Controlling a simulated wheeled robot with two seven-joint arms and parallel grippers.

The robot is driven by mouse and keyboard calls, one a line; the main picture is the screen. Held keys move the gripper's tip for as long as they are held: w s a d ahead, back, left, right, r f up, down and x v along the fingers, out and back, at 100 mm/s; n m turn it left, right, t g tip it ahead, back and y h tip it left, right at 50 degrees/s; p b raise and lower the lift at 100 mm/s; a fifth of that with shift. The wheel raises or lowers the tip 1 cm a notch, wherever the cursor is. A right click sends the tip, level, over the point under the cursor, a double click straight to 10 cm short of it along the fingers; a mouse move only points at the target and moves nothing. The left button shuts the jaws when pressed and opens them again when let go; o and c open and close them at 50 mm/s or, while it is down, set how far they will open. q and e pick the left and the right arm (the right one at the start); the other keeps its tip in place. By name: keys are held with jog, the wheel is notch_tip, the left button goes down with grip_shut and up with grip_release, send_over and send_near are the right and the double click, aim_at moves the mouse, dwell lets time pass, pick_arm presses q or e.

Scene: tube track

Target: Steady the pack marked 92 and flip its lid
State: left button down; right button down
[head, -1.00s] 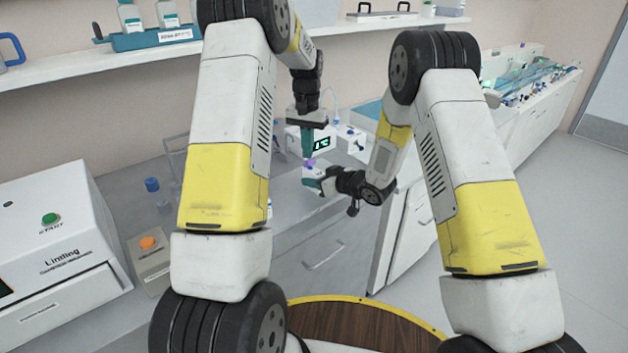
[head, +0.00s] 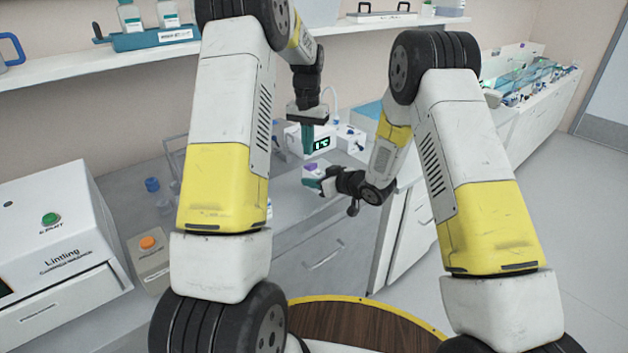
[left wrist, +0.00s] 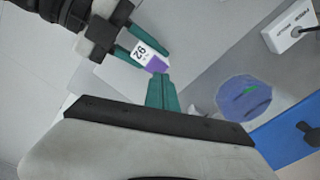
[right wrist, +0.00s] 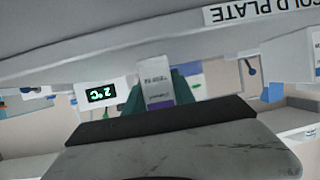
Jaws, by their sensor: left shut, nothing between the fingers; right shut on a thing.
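My left gripper (head: 308,150) is shut and empty, pointing down just above the pack. Its fingertips (left wrist: 162,80) are close to the purple end in the left wrist view; contact is unclear.
A white unit with a green display (head: 320,142) stands behind the grippers. A label reading COLD PLATE (right wrist: 262,12) shows in the right wrist view. The bench (head: 290,220) is clear below the pack. A Lintling machine (head: 50,235) and an orange-button box (head: 148,256) stand at left.

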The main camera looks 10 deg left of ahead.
pick_arm(q)
jog(key=shift+r, duration=2.45)
pick_arm(e)
jog(key=c, duration=1)
grip_release()
jog(key=shift+o, duration=0.2)
